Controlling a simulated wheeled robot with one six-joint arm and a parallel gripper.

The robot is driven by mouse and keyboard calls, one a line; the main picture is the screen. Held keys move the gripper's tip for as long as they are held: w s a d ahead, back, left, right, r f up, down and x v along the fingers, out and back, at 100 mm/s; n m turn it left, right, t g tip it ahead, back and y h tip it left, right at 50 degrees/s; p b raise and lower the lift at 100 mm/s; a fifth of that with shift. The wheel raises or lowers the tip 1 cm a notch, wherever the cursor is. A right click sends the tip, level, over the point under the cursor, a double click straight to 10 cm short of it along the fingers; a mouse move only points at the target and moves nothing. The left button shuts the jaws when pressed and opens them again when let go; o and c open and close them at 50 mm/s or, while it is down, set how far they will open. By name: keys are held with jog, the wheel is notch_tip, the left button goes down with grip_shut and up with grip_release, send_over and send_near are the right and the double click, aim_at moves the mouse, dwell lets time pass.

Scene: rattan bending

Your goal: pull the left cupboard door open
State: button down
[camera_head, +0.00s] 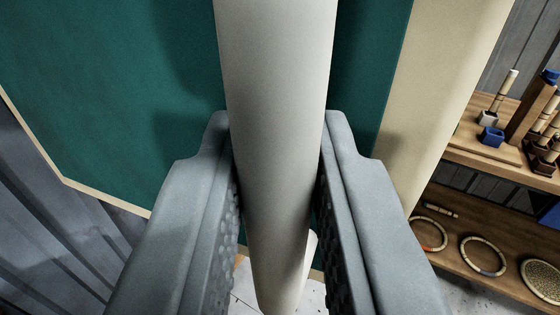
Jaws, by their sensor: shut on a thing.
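The green cupboard door (120,80) with a cream edge fills the left and middle of the view. A long pale handle bar (278,90) runs from the top of the view down between my fingers. My gripper (281,215) is shut on the handle, with one dark grey finger pressed to each side of it. The handle's lower end shows below the fingers. The door stands at an angle, and the inside shelves show past its cream right edge (430,100).
At the right, an upper wooden shelf (510,165) holds a blue cup (491,136) and several rattan pieces. A lower shelf (480,235) holds several rattan rings (483,256). A grey corrugated wall (50,220) is at the lower left. Pale floor shows below.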

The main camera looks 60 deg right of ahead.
dwell(0.3)
jog(key=c, duration=1.4)
grip_release()
jog(key=shift+w, duration=0.1)
jog(key=shift+a, duration=0.15)
jog(key=v, duration=1.7)
